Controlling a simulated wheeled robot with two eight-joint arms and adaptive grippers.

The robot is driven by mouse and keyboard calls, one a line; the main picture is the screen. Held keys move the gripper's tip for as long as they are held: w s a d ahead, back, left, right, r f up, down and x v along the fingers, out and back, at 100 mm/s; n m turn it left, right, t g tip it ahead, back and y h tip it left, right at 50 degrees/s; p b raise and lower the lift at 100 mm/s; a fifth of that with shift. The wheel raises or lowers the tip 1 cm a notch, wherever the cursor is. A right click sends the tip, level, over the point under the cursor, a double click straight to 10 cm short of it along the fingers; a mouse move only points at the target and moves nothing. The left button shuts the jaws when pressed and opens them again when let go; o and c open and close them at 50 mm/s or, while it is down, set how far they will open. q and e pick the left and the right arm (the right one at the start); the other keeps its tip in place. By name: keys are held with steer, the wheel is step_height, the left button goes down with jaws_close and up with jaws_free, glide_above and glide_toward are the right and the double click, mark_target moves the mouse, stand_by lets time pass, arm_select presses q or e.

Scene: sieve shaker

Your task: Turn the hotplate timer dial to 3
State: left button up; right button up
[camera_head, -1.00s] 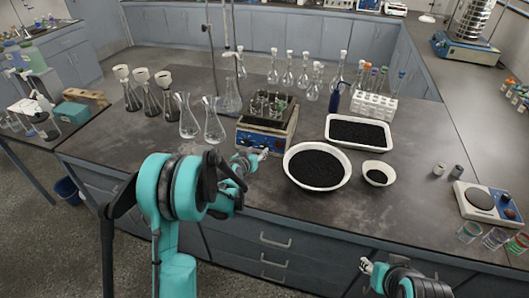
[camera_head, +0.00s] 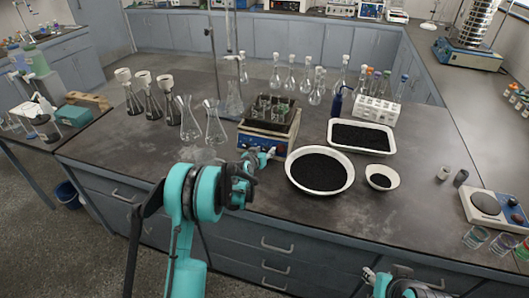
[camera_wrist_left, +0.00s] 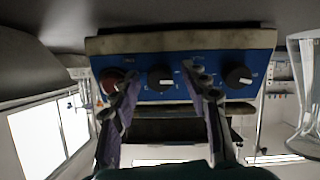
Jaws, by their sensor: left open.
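The blue-fronted hotplate unit (camera_head: 265,139) stands on the dark bench, with a rack of small flasks on its top. In the left wrist view its blue panel (camera_wrist_left: 205,68) fills the upper middle, with a reddish knob (camera_wrist_left: 112,80) at left, a black dial (camera_wrist_left: 160,78) in the middle and another black dial (camera_wrist_left: 238,78) at right. Both black dials have white marks; their scale is too small to read. My left gripper (camera_head: 256,158) is open in front of the panel. Its fingers (camera_wrist_left: 164,92) lie on either side of the middle dial in the picture; contact cannot be told.
A round bowl of black grains (camera_head: 320,190), a small bowl (camera_head: 394,182) and a white tray (camera_head: 388,146) stand right of the unit. Glass flasks (camera_head: 214,128) stand at left. My right gripper (camera_head: 368,276) is at the bottom edge. Another small hotplate (camera_head: 480,219) is at right.

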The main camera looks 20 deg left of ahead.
arm_select(q)
jaws_close()
steer(key=shift+m, duration=0.5)
steer(key=m, duration=0.4)
steer(key=shift+m, duration=0.3)
steer(key=m, duration=0.6)
steer(key=shift+b, duration=0.4)
steer(key=m, duration=0.7)
steer(key=shift+d+y, duration=0.1)
steer(key=shift+y, duration=0.3)
steer(key=m, duration=0.3)
steer(key=shift+m+b, duration=0.3)
steer(key=shift+m, duration=2)
